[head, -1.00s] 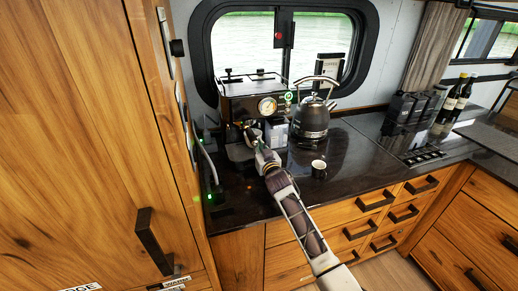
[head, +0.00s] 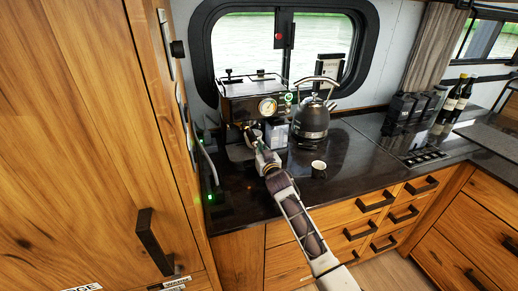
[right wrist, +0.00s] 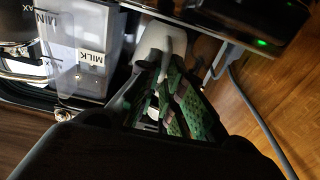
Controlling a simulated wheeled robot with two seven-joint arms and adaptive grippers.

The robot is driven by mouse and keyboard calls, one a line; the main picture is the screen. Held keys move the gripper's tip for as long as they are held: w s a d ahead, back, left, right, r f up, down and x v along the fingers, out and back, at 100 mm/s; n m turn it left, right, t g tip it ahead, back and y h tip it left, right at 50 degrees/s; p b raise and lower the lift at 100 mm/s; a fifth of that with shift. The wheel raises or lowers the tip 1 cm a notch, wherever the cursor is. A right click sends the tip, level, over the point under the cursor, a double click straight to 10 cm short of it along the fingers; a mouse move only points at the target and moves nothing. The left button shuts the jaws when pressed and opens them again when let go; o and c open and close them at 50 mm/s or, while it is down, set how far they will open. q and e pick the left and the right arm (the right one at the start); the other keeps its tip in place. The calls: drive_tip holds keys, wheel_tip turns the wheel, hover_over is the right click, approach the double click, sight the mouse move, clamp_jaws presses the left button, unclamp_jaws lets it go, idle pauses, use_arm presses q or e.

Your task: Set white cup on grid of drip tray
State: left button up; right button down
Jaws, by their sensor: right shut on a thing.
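My right gripper (head: 251,133) reaches to the front of the espresso machine (head: 250,96). It is shut on a white cup, which is small and mostly hidden by the gripper in the head view. In the right wrist view a pale cup-like shape (right wrist: 163,40) shows just beyond the green-patterned fingers (right wrist: 165,92). The drip tray (head: 238,153) lies low at the machine's front, partly hidden by my arm. I cannot tell whether the cup touches its grid. My left gripper is not in view.
A clear milk container (right wrist: 85,45) stands close beside the gripper. A dark kettle (head: 311,120) stands right of the machine. A tall wooden cabinet (head: 100,130) bounds the left.

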drive_tip(key=shift+f, duration=0.25)
idle(0.9)
drive_tip(key=c, duration=1.5)
unclamp_jaws()
drive_tip(key=shift+f, duration=0.1)
drive_tip(key=shift+s, duration=0.1)
drive_tip(key=shift+v, duration=5.9)
